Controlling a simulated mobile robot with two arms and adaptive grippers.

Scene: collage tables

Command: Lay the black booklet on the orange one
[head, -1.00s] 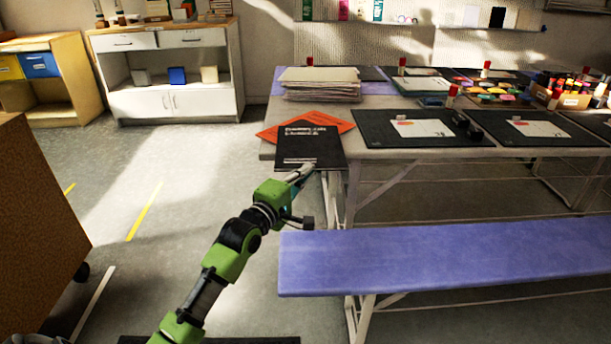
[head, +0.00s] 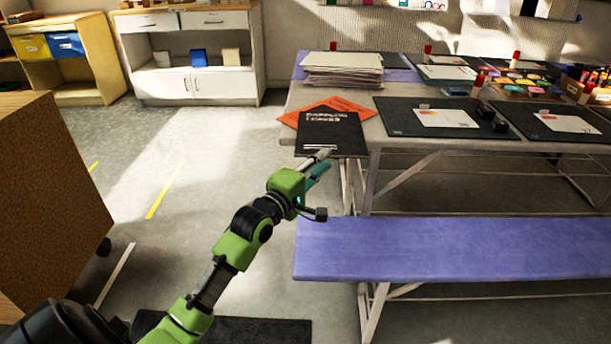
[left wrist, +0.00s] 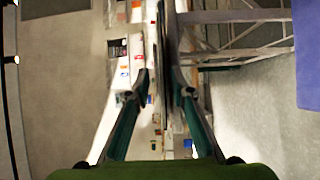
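The black booklet (head: 334,136) with pale lettering lies at the left end of the table, its near edge at or past the table's front edge. The orange booklet (head: 347,105) lies turned behind it, partly hidden by it; I cannot tell whether they touch. My left gripper (head: 319,163) is at the black booklet's near edge, one finger above and one below. In the left wrist view, its fingers (left wrist: 160,78) stand apart, with a thin dark edge close to the right finger; no firm grip shows. My right gripper is out of view.
A stack of pale sheets (head: 342,68) stands behind the orange booklet. A dark mat (head: 400,122) with a white card lies to the right. A purple bench (head: 450,250) stands in front of the table. A brown cabinet (head: 50,190) is at the left; the floor between is open.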

